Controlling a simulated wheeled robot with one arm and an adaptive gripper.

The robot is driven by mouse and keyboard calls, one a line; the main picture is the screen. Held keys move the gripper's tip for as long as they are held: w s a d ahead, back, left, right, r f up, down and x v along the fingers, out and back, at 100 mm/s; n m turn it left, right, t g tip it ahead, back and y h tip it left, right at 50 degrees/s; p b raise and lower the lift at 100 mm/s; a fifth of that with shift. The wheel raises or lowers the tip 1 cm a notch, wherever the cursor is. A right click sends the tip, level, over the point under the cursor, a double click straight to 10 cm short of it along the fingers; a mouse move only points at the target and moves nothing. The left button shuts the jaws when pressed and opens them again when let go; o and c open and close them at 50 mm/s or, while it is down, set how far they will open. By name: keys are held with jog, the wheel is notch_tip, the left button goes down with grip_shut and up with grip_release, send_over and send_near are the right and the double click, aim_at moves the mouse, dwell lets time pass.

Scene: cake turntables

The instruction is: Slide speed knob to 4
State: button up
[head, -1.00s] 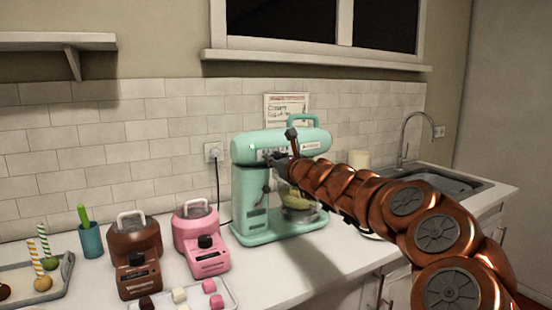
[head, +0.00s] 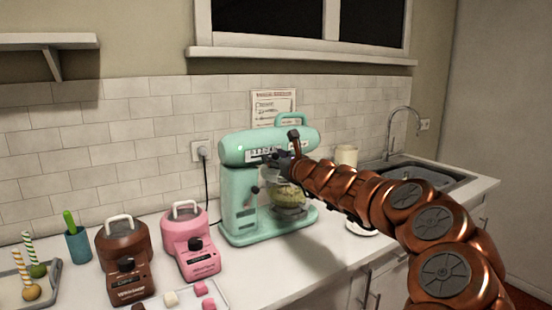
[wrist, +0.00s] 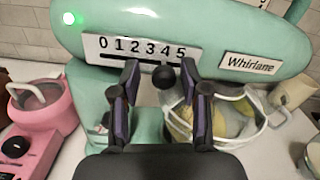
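The mint-green stand mixer (head: 240,188) stands on the counter; its head fills the top of the wrist view (wrist: 220,38). A white scale plate (wrist: 142,50) numbered 0 to 5 has a dark slot beneath the numbers. The round dark speed knob (wrist: 163,78) appears below the 4 in the wrist view, nearer the camera than the plate, so its exact setting is hard to tell. My gripper (wrist: 160,76) is open, one finger on each side of the knob with visible gaps. In the head view my gripper (head: 271,158) is at the mixer head's front, hiding the knob.
A bowl (wrist: 225,118) with yellowish contents sits under the mixer head. A pink appliance (head: 190,245) and a brown one (head: 122,258) stand to the left. A green light (wrist: 68,18) glows on the mixer. The sink (head: 420,175) is at right.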

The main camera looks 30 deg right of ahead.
jog(key=shift+s, duration=0.1)
jog(key=s, duration=1.2)
dwell(0.4)
jog(key=shift+w+a, duration=0.1)
dwell(0.4)
